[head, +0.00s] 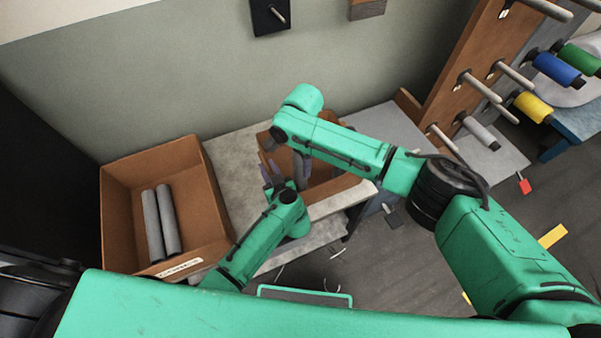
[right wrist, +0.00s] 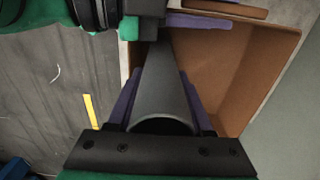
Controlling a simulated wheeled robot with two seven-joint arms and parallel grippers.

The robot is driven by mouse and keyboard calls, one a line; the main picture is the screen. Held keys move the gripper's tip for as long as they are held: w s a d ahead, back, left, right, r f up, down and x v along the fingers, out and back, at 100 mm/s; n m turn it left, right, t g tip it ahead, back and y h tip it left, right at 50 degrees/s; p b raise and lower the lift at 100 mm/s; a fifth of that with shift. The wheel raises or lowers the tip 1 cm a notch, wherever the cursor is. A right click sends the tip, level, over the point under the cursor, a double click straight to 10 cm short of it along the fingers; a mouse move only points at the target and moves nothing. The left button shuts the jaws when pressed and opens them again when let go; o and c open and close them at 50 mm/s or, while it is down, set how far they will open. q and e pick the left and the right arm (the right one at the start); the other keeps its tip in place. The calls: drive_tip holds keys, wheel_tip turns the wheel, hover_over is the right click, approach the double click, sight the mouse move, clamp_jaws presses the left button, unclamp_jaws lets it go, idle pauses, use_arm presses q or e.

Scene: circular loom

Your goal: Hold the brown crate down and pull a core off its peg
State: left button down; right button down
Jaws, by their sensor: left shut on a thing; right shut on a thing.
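The brown crate (head: 322,191) stands on the pale bench in the middle of the head view, partly covered by my arms. Its inside also shows in the right wrist view (right wrist: 250,75). My left gripper (head: 271,173) is at the crate's left side; in the right wrist view its purple fingers (right wrist: 198,21) are closed on the crate's wall. My right gripper (head: 301,170) points down at the crate and is shut on a grey core (right wrist: 160,80), a tube gripped between its purple fingers.
A larger brown box (head: 211,195) with two grey tubes (head: 161,222) stands at the left. A wooden rack (head: 455,75) with pegs and coloured spools (head: 557,70) is at the right. Grey floor lies in front of the bench.

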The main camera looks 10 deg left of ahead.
sight(300, 173)
wheel_tip(300, 173, up, 12)
drive_tip(key=shift+f, duration=0.15)
idle(0.6)
wheel_tip(300, 173, up, 8)
idle(0.8)
use_arm(q)
drive_tip(key=c, duration=0.6)
unclamp_jaws()
drive_tip(key=v, duration=1.2)
drive_tip(key=shift+r, duration=0.1)
